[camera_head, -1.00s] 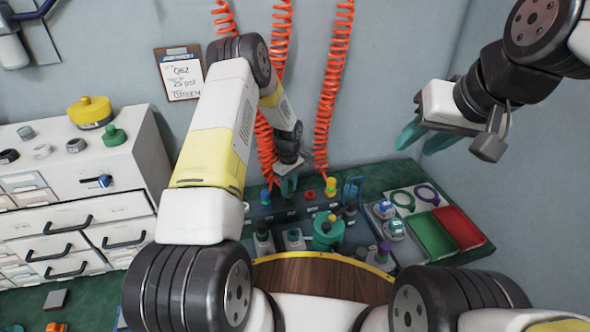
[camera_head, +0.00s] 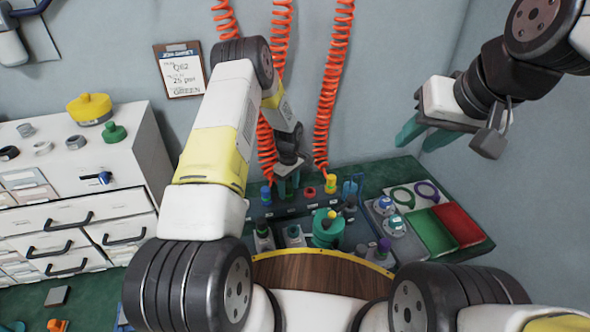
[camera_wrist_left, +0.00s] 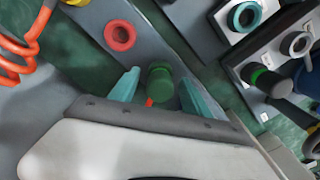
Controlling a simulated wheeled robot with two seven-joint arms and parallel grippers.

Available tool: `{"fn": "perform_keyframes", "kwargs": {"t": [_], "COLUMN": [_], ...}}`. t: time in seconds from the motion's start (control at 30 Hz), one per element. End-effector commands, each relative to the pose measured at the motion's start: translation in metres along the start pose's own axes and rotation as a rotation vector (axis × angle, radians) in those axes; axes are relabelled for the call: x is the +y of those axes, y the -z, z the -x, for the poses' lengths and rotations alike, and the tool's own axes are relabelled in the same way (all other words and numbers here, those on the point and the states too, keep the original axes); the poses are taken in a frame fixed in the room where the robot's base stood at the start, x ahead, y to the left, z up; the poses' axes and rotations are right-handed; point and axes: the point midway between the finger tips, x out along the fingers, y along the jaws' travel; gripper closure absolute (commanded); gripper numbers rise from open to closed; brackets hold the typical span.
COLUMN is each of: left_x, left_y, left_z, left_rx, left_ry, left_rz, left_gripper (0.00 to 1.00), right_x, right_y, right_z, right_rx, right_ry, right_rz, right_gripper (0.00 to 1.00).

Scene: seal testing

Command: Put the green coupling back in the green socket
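My left gripper (camera_head: 288,187) points down at the back panel (camera_head: 298,208), between the blue fitting (camera_head: 266,195) and the red socket (camera_head: 310,192). In the left wrist view, the green coupling (camera_wrist_left: 160,84) lies between its teal fingertips (camera_wrist_left: 160,80), with a narrow gap on each side. An orange bit shows just below the coupling. The green socket itself is hidden, and I cannot tell how far the coupling sits in it. The red socket also shows in the wrist view (camera_wrist_left: 119,35). My right gripper (camera_head: 410,135) is raised at the right, its fingers apart and empty.
A yellow fitting (camera_head: 330,183) stands right of the red socket. Orange coiled hoses (camera_head: 333,85) hang behind. A green test fixture (camera_head: 327,228) stands in front. Green (camera_head: 430,235) and red (camera_head: 460,223) trays lie at the right. A drawer cabinet (camera_head: 70,200) fills the left.

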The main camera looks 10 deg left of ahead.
Motion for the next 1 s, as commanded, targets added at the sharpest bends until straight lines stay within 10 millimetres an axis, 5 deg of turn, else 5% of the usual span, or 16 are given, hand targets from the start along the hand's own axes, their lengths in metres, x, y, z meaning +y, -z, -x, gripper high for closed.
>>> {"fn": "perform_keyframes", "kwargs": {"t": [0.33,0.7,1.0], "left_x": [0.000,0.001,0.000], "left_y": [0.000,0.001,0.000], "left_z": [0.004,0.062,0.078], "left_rx": [0.000,0.002,0.000], "left_ry": [0.000,-0.002,0.001], "left_rz": [0.000,0.000,0.000], "left_gripper": [0.43,0.43,0.43], "right_x": [0.000,0.000,0.000], "right_y": [0.000,0.000,0.000], "right_z": [0.000,0.000,0.000], "right_rx": [0.000,0.000,0.000], "right_ry": [0.000,0.000,0.000], "right_rz": [0.000,0.000,0.000], "right_gripper": [0.64,0.64,0.64]}}
